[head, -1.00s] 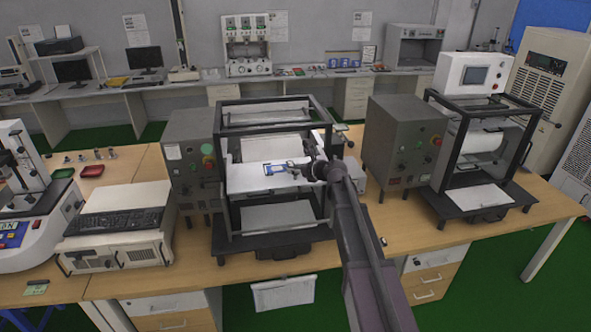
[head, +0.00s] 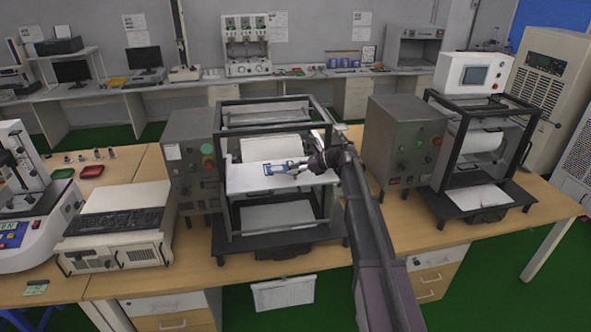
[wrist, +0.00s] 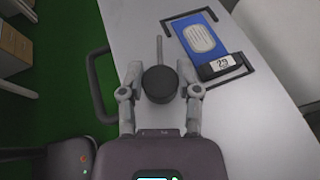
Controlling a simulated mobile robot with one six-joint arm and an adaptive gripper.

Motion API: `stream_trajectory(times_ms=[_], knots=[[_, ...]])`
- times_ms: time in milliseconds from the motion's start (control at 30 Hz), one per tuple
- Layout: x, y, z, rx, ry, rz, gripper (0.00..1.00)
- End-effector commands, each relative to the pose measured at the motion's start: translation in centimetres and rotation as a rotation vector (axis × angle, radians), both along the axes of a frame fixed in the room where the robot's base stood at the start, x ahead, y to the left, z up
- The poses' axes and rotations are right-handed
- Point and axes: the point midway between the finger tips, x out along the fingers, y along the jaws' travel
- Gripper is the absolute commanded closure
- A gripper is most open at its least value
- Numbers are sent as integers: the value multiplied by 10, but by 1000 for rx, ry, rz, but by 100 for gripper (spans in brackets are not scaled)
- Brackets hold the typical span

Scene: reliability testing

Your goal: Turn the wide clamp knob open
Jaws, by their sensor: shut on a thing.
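The clamp knob (wrist: 159,84) is a dark round cap with a thin grey rod running up from it in the wrist view. My gripper (wrist: 161,80) has one finger on each side of it and is shut on the knob. The knob is over the white plate (wrist: 240,108) of the middle machine. A blue card (wrist: 203,42) with a pale oval and a black holder marked 29 (wrist: 222,64) lie beside it on the plate. In the head view my gripper (head: 299,168) reaches over the plate, just right of the blue card (head: 277,168); the knob is not clear there.
The middle machine's black frame (head: 222,135) stands around the plate. A dark handle (wrist: 94,88) sticks out from the plate edge. A grey control box (head: 402,137) stands to the right and another (head: 190,150) to the left. Green floor (wrist: 62,70) lies beyond the plate edge.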

Motion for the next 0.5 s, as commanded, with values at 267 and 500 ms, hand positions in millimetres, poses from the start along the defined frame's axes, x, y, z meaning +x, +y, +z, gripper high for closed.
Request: stream_trajectory(times_ms=[267, 500], knots=[[3, 0, 0, -1, 1, 222, 100], [1, 0, 0, -2, 0, 330, 100]])
